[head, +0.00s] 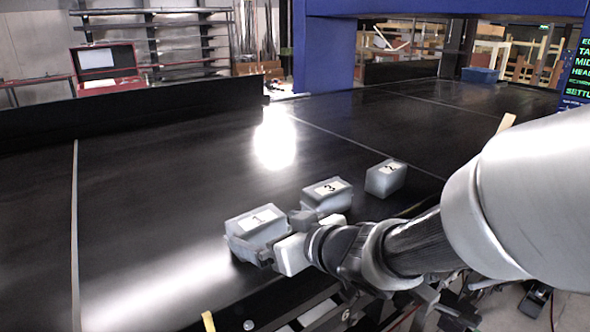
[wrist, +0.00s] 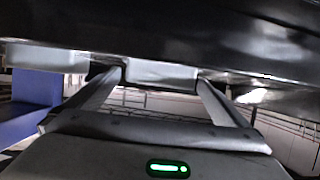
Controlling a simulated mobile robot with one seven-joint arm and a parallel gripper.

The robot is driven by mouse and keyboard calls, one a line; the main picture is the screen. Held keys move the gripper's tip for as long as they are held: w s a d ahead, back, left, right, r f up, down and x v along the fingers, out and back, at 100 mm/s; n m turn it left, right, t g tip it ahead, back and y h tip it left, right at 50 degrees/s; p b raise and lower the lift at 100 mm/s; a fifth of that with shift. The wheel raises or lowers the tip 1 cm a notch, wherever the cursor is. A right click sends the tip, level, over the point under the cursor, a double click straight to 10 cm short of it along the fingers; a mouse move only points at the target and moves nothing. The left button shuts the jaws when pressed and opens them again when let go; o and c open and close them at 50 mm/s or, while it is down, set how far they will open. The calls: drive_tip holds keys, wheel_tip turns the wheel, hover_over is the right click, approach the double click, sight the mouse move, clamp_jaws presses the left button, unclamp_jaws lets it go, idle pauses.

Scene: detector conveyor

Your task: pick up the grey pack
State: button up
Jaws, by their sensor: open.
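Three small grey packs with white number labels lie in a row on the black belt in the head view. Pack 1 (head: 257,222) is nearest, pack 3 (head: 326,195) is behind it to the right, and pack 2 (head: 385,178) is farthest. My gripper (head: 280,238) is low at the right side of pack 1, its jaws open. In the wrist view, my gripper's fingers (wrist: 155,80) stand apart with a grey pack (wrist: 160,74) showing between their tips. I cannot tell whether they touch it. Another pale block (wrist: 48,60) shows to the left of the fingers.
The black conveyor belt (head: 170,205) is clear to the left of the packs. A dark side wall (head: 130,112) runs along its far edge. A blue frame (head: 322,55) spans the belt at the back. Pack 3 stands close to my gripper.

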sight(256, 224)
drive_tip(key=x, duration=0.5)
drive_tip(key=shift+w+a+r+b, duration=0.1)
drive_tip(key=shift+w+a+b, duration=0.2)
drive_tip(key=shift+b, duration=0.1)
drive_tip(key=c, duration=1)
drive_tip(key=shift+r, duration=0.15)
drive_tip(key=shift+c, duration=0.5)
